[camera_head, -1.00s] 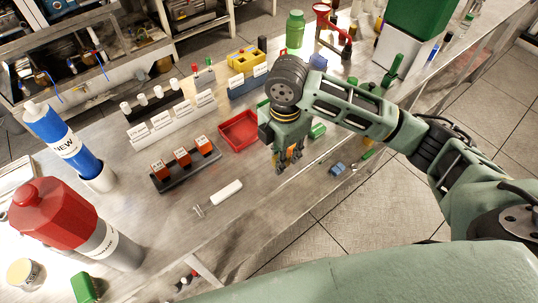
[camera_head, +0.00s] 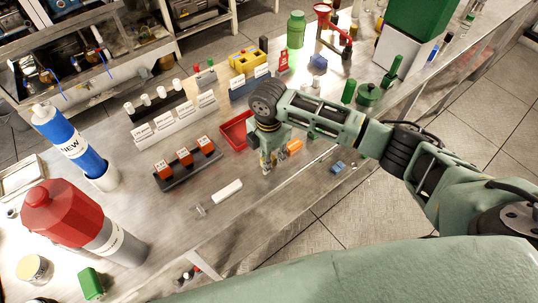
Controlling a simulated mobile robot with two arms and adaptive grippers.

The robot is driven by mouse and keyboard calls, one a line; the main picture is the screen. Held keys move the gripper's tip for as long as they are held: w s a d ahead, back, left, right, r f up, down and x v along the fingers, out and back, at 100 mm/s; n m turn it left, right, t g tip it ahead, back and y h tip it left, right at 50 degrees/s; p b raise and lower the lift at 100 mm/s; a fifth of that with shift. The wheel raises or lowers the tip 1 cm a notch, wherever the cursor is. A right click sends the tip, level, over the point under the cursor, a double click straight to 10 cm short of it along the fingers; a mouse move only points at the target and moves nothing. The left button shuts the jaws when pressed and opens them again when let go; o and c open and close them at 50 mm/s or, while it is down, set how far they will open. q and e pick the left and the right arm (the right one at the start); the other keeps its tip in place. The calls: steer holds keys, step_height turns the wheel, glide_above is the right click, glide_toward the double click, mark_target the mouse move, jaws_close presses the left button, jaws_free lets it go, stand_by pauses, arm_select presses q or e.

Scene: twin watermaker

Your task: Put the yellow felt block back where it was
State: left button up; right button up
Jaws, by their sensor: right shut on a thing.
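My right gripper (camera_head: 268,169) points down over the front part of the bench, in front of the red tray. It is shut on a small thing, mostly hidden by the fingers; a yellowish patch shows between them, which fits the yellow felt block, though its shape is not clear. An orange block (camera_head: 294,147) lies on the bench just right of the gripper. My left gripper is not in view.
The red tray (camera_head: 233,131) is partly behind my gripper. A black holder with orange-labelled blocks (camera_head: 186,158) and a white cylinder (camera_head: 228,191) lie to the left. A blue block (camera_head: 337,167) lies to the right, near the bench edge.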

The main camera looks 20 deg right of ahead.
steer(key=shift+f, duration=0.2)
steer(key=o, duration=0.9)
steer(key=shift+o, duration=0.7)
steer(key=shift+r, duration=0.1)
step_height(320, 180, up, 12)
steer(key=b, duration=0.2)
steer(key=shift+r, duration=0.15)
